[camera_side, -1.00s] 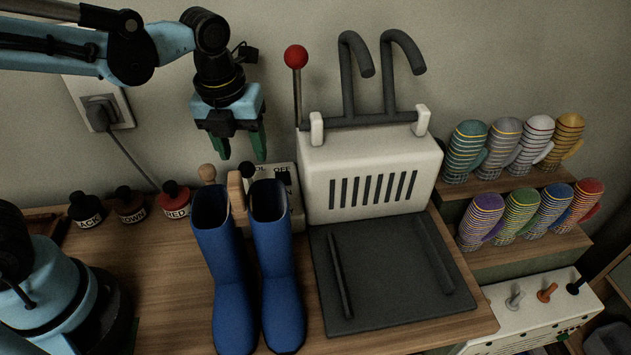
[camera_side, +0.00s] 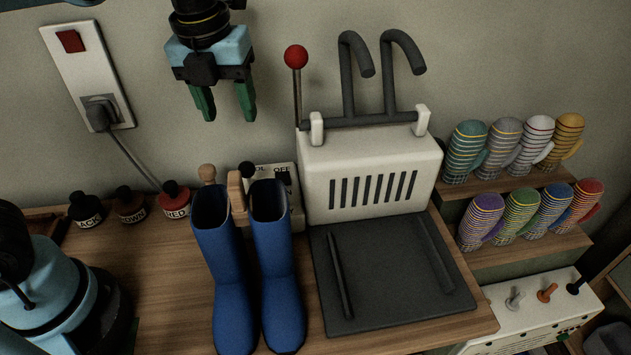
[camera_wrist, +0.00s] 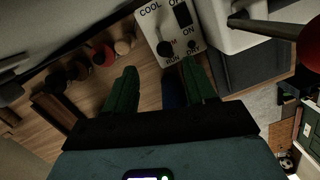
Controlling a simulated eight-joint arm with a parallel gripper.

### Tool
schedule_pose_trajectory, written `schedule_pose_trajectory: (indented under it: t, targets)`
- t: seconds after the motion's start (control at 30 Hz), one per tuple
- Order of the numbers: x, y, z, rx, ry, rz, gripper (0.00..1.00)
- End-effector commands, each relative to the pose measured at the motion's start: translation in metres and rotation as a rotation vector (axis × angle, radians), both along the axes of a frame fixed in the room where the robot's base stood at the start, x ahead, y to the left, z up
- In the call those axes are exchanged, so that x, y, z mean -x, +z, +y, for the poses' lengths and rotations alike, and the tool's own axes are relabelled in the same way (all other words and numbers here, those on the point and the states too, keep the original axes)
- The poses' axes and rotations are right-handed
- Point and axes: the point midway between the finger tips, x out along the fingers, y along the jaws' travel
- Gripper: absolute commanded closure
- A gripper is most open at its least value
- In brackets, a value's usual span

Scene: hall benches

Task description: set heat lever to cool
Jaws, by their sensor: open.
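A pale control box (camera_side: 286,172) stands behind the blue boots, with COOL and OFF lettering partly visible. Its lever has a round black knob (camera_side: 246,168). In the wrist view, the box (camera_wrist: 152,24) shows COOL at the top left and a black rocker switch (camera_wrist: 182,14) by OFF and ON. There the knob (camera_wrist: 165,48) sits well below COOL, covering part of a word ending in M. My gripper (camera_side: 225,110), with green fingers, is open and empty, above the box and apart from it. Its fingers also show in the wrist view (camera_wrist: 160,75).
Blue boots (camera_side: 232,290) stand in front of the box. A white slotted heater with grey hooks (camera_side: 371,175) and a red-balled rod (camera_side: 296,57) stand to the right. Several polish bottles (camera_side: 130,205) line the left back. The space around my gripper is clear.

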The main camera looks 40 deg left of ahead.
Motion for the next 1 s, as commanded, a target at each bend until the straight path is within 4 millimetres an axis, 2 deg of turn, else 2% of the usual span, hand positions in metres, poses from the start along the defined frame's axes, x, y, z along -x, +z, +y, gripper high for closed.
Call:
schedule_pose_trajectory:
  t: [0.17, 0.27, 0.67, 1.0]
  targets:
    - [0.001, -0.001, 0.001, 0.009, 0.042, -0.009, 0.45]
    - [0.002, -0.005, 0.004, 0.037, 0.167, -0.035, 0.45]
    - [0.014, -0.030, 0.025, 0.313, 1.086, -0.195, 0.45]
    - [0.025, -0.054, 0.041, 0.664, 1.870, -0.256, 0.45]
